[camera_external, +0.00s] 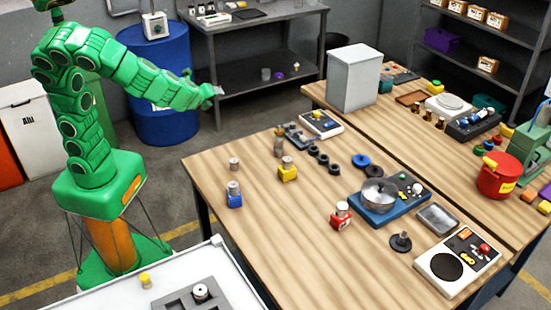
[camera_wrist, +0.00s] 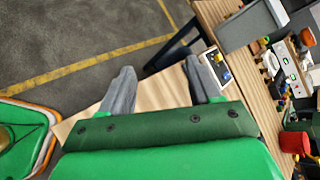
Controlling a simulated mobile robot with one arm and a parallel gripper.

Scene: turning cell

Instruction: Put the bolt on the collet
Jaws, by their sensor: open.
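My gripper (camera_external: 216,91) is raised in the air to the left of the wooden table, well away from everything on it. In the wrist view its two grey fingers (camera_wrist: 164,80) are spread wide with nothing between them. I cannot tell for sure which pieces are the bolt and the collet. Small metal-topped pieces stand on the table: a blue-based one (camera_external: 234,196), a yellow-based one (camera_external: 287,170) and a red-based one (camera_external: 341,216). A plain grey cylinder (camera_external: 234,163) stands near the left edge. A dark disc with an upright stem (camera_external: 400,242) is at the front right.
A blue device with a round metal bowl (camera_external: 379,193) and a white control panel (camera_external: 458,262) occupy the table's right part. Black rings (camera_external: 322,158) lie mid-table. A grey box (camera_external: 354,78) stands behind. A white surface (camera_external: 100,300) is at the front left. The table's front left is mostly bare.

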